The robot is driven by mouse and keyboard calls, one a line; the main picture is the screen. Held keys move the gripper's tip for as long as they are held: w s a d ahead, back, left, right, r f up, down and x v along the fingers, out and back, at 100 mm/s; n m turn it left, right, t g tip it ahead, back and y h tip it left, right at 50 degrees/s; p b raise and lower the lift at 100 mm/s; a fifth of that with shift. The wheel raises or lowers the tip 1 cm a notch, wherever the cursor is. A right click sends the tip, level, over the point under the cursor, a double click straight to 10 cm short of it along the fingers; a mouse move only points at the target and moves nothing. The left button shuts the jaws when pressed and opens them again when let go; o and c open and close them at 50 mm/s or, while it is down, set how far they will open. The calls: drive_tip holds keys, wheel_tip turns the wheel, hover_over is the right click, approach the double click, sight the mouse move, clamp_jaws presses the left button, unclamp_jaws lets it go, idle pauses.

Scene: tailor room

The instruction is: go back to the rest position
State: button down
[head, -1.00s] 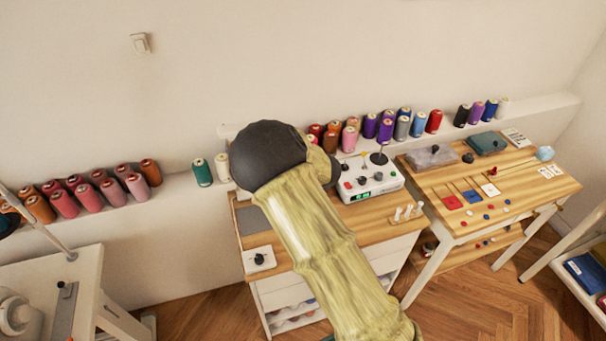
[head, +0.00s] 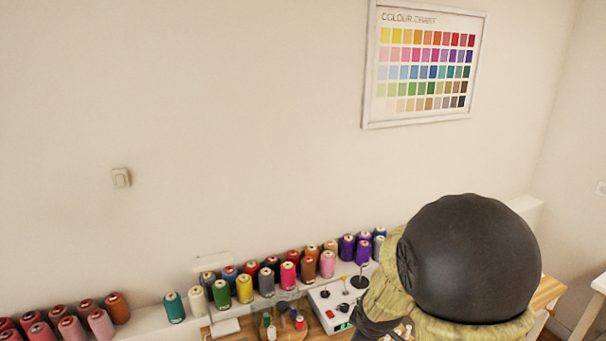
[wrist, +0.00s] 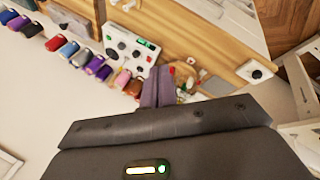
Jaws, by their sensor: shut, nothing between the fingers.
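My gripper (wrist: 160,88) shows in the wrist view with its dark fingers together and nothing between them. It is in the air, with the wooden table and the white control box beyond it. In the head view my arm, with its large black joint, fills the lower right. The arm covers part of the table there, and my fingertips cannot be made out.
A white control box (head: 333,303) with knobs stands on the wooden table (head: 225,328). Several thread cones line the wall ledge (head: 150,318) behind it. A colour chart (head: 424,64) and a light switch (head: 121,178) are on the wall. The space before the upper wall is clear.

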drive_tip(key=s+d+r+m+g, duration=0.1)
drive_tip(key=s+r+m+g, duration=0.1)
drive_tip(key=s+m, duration=0.9)
drive_tip(key=shift+s+r+m+g+y, duration=0.3)
drive_tip(key=shift+s+m+g, duration=0.1)
drive_tip(key=shift+s, duration=0.8)
